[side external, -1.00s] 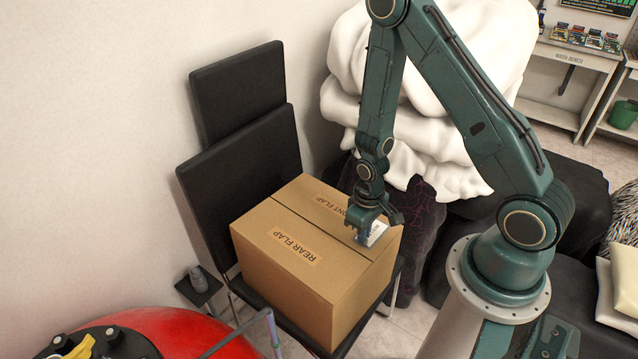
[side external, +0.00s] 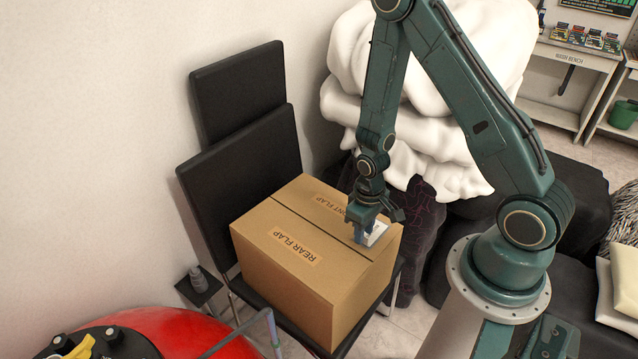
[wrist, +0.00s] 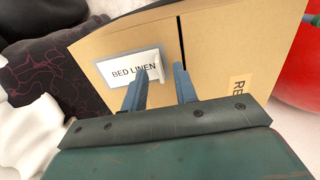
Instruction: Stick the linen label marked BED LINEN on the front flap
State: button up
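The cardboard box has a front flap (side external: 305,196) with a FRONT FLAP tag partly hidden by my arm, and a rear flap (side external: 265,250) tagged REAR FLAP. The white linen label (wrist: 120,71), printed BED LINEN, lies on the front flap left of the seam in the wrist view. Its right end looks curled up near my fingers. In the side view the label (side external: 378,234) is at the flap's right end. My gripper (wrist: 162,69) is just above the box; its two blue fingers are apart, the left one overlapping the label's right part in view. It also shows in the side view (side external: 369,231).
The box sits on a black chair (side external: 240,160) against the wall. A white cushiony heap (side external: 430,120) stands behind my arm. A red rounded object (side external: 190,335) is at the lower left.

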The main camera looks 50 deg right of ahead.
notch_tip(320, 180, up, 13)
jog(key=shift+f, duration=0.15)
dwell(0.8)
dwell(0.3)
jog(key=s+a+r+t, duration=0.2)
jog(key=s+r, duration=0.1)
jog(key=r, duration=0.4)
jog(key=s+a+r+t, duration=0.1)
jog(key=s+r, duration=0.3)
jog(key=r, duration=0.4)
jog(key=s+a+r+n+t, duration=0.1)
jog(key=s+a+r+t, duration=0.1)
jog(key=r, duration=0.6)
jog(key=shift+s+a+t, duration=0.3)
jog(key=shift+s+a, duration=0.2)
jog(key=shift+s, duration=0.6)
jog(key=shift+r, duration=0.1)
